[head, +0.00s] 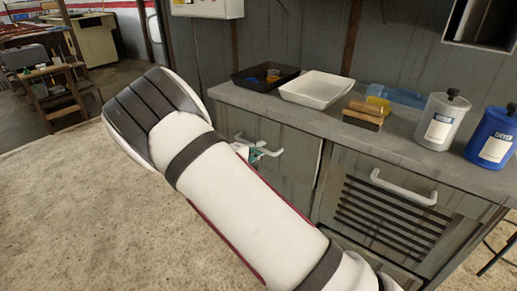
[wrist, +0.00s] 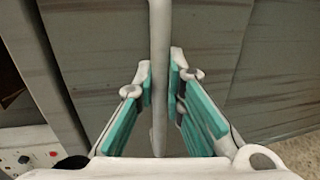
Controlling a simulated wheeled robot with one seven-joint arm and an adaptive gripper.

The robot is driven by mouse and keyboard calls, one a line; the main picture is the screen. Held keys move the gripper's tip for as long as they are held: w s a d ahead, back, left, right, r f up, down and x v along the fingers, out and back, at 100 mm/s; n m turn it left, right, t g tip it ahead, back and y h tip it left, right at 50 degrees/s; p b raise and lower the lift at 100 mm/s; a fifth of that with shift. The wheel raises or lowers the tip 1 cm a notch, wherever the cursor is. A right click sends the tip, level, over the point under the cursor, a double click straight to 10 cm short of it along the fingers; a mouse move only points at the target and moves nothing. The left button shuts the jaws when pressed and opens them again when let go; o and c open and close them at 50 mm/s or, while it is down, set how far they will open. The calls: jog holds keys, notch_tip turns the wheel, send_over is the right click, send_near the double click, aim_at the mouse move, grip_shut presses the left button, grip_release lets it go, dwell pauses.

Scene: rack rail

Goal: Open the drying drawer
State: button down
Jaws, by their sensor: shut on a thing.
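A grey cabinet front with a white bar handle (head: 268,152) sits below the left part of the counter. My gripper (head: 247,149) is at this handle, mostly hidden behind my white arm. In the wrist view, my gripper's teal-lined fingers (wrist: 161,75) stand on both sides of the pale handle bar (wrist: 159,32) and are shut on it. To the right is a front with dark vent slots (head: 385,218) and its own white handle (head: 403,188), with nothing touching it. I cannot tell from a label which front is the drying drawer.
On the counter (head: 335,118) stand a black tray (head: 250,84), a white tray (head: 316,91), a wooden-handled tool (head: 364,114), a grey canister (head: 440,122) and a blue canister (head: 491,138). The floor (head: 90,215) left of the cabinet is clear.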

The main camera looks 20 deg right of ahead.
jog(key=shift+a, duration=0.1)
jog(key=f+v, duration=0.2)
jog(key=v, duration=1.1)
jog(key=a+f+p+v, duration=0.1)
jog(key=f+v, duration=0.2)
jog(key=v, duration=1)
jog(key=shift+s+f+p, duration=0.25)
jog(key=shift+s+p, duration=0.05)
jog(key=shift+s, duration=0.05)
jog(key=c, duration=1.7)
grip_release()
jog(key=shift+o, duration=0.2)
jog(key=v, duration=1.2)
jog(key=shift+d, duration=0.1)
